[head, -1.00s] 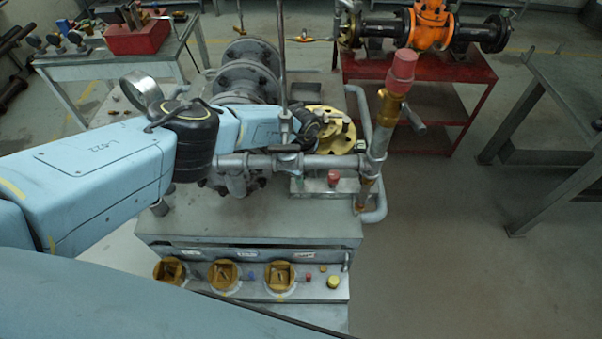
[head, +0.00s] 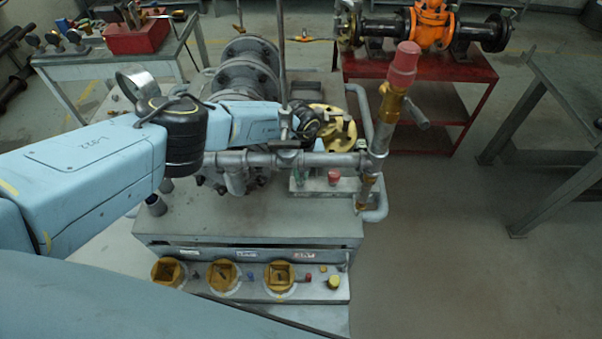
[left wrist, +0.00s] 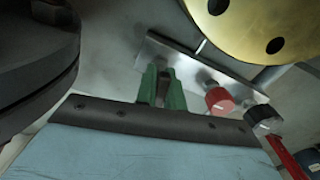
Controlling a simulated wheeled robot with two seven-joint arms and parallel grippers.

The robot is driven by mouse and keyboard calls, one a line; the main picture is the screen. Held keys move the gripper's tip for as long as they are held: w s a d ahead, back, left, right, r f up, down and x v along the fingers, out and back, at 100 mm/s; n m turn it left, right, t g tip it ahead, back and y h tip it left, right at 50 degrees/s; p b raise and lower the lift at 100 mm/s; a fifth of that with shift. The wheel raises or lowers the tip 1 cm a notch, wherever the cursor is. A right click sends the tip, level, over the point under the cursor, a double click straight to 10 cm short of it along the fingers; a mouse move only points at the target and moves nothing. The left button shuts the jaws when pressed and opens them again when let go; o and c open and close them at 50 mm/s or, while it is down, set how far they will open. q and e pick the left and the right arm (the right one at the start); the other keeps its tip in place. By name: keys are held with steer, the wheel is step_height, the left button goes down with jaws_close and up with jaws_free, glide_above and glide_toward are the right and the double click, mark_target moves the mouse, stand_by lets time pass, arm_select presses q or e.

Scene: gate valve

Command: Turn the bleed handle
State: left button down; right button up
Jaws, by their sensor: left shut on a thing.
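My left arm reaches in from the left across the grey bench. In the left wrist view, my left gripper (left wrist: 162,88) has green fingers pointing at a metal plate (left wrist: 190,62). The fingers are close together, shut on a small part that I take to be the bleed handle (left wrist: 167,73); it is mostly hidden between them. In the head view, the green fingers (head: 299,178) show only as a small patch below the grey cross pipe, left of a red knob (head: 333,177). My right gripper is not in view.
A grey cross pipe (head: 325,160) runs in front of the hand to an upright brass fitting with a red cap (head: 403,65). A yellow flange (head: 343,127) lies behind the wrist. Grey flanges (head: 245,75) stand behind the arm. The floor right of the bench is clear.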

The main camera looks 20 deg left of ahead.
arm_select(q)
steer(key=shift+m, duration=1.1)
steer(key=c, duration=1.5)
jaws_free()
steer(key=shift+r, duration=0.1)
step_height(320, 180, up, 13)
steer(key=p, duration=1.1)
steer(key=shift+r+p, duration=0.15)
steer(key=shift+p, duration=0.2)
